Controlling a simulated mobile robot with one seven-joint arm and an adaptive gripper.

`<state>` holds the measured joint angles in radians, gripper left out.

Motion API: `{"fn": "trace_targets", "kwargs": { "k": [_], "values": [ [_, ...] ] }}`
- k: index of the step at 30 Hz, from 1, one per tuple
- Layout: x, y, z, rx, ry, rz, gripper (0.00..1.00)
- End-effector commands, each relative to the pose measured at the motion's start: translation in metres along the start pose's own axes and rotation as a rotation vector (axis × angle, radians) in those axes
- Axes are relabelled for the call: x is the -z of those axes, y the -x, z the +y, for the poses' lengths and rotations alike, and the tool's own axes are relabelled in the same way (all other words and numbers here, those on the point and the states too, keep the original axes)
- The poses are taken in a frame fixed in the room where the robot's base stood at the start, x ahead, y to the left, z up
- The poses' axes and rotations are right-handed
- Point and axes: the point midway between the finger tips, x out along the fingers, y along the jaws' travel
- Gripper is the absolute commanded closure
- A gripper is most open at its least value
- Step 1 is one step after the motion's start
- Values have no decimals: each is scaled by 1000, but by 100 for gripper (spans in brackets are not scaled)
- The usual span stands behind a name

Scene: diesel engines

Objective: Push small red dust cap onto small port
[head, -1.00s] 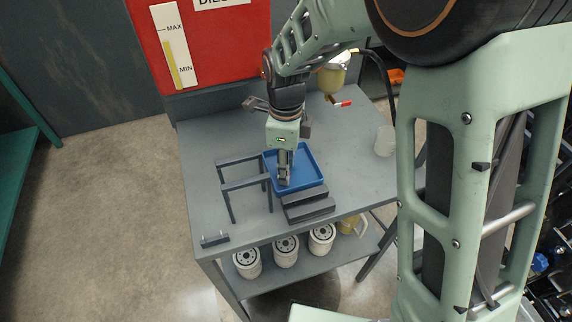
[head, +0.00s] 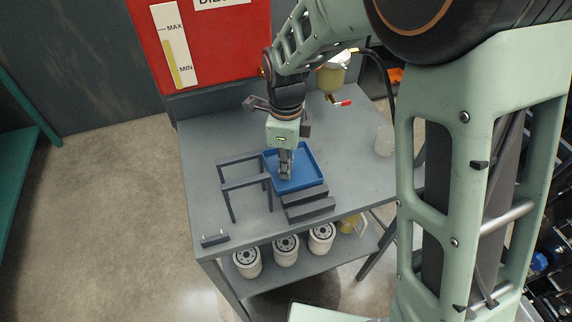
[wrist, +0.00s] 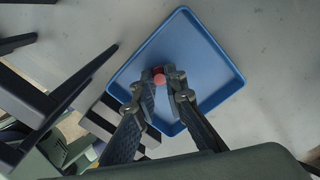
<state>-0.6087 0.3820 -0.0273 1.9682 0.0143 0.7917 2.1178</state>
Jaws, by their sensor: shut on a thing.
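The small red dust cap (wrist: 160,78) shows in the wrist view between the tips of my gripper (wrist: 159,87), which is shut on it. It appears over the blue tray (wrist: 220,55); I cannot tell its height above the tray floor. In the head view my gripper (head: 285,175) points down over the left part of the blue tray (head: 321,177), and the cap cannot be made out there. I cannot make out the small port in either view.
A dark frame stand (head: 229,187) stands left of the tray and dark stepped blocks (head: 308,205) lie in front. A yellow-bowled unit with a red-handled valve (head: 342,103) is at the back right. White filters (head: 286,249) stand on the lower shelf. The bench's right front is clear.

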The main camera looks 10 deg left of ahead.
Motion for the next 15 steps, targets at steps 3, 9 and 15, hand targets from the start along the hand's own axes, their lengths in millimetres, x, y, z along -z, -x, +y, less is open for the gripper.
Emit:
{"fn": "trace_targets", "kwargs": {
  "k": [3, 9, 15],
  "values": [
    [0, 0, 0, 0, 0, 0, 100],
    [0, 5, 0, 0, 0, 0, 100],
    [0, 21, 0, 1, 0, -1, 100]
  ]
}}
